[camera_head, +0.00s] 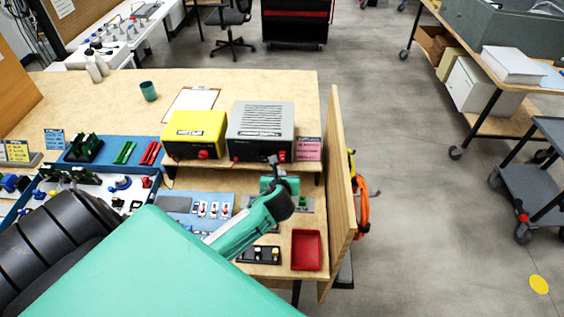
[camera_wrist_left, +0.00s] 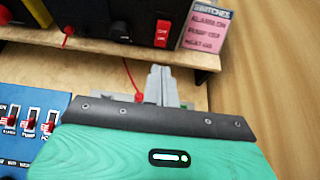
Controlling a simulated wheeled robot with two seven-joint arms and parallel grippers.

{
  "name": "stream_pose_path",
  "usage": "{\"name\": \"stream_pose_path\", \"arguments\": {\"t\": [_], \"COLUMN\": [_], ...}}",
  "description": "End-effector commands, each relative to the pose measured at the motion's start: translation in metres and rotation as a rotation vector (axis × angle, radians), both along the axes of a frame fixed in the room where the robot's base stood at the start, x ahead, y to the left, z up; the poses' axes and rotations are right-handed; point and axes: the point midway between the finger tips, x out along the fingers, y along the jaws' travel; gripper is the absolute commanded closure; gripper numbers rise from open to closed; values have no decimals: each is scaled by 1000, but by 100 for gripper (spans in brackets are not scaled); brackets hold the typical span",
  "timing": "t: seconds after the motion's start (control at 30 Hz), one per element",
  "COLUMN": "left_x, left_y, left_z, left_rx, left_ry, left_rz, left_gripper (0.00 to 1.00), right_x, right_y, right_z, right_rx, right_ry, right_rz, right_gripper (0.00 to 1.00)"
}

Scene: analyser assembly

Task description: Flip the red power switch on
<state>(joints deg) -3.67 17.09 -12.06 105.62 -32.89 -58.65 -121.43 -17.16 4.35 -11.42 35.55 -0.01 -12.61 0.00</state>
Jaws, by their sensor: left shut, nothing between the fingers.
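The red power switch (camera_wrist_left: 162,33) is a small upright red rocker on the front of the grey box. In the head view it is a small red patch (camera_head: 282,156) on the grey box (camera_head: 260,122), right beside my fingertips. Its on or off position is too small to tell. My left gripper (camera_head: 273,160) is shut and empty, in front of the box's lower front. In the left wrist view its closed grey fingertips (camera_wrist_left: 161,70) point up just below the shelf edge, apart from the switch. My right gripper is not in view.
A yellow box (camera_head: 195,133) stands left of the grey one on the wooden shelf. A pink label card (camera_wrist_left: 206,25) stands just right of the switch. A blue panel with several red toggles (camera_wrist_left: 31,125) is at left. A wooden side wall (camera_head: 338,190) bounds the bench at right.

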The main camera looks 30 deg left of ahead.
Motion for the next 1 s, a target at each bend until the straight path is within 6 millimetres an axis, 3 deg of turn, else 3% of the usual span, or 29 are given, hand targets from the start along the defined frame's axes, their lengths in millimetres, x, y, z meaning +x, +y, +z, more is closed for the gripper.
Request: {"name": "stream_pose_path", "arguments": {"t": [0.2, 0.43, 1.0], "left_x": [29, 49, 55], "left_y": [18, 30, 34], "left_z": [-13, -20, -24], "left_rx": [0, -1, 2], "left_ry": [0, 0, -3], "left_rz": [1, 0, 0], "left_gripper": [100, 100, 100], "right_x": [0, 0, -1], "right_y": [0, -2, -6], "right_z": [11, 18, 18], "right_rx": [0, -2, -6], "right_ry": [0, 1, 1], "right_rz": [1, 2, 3], "right_gripper": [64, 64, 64]}}
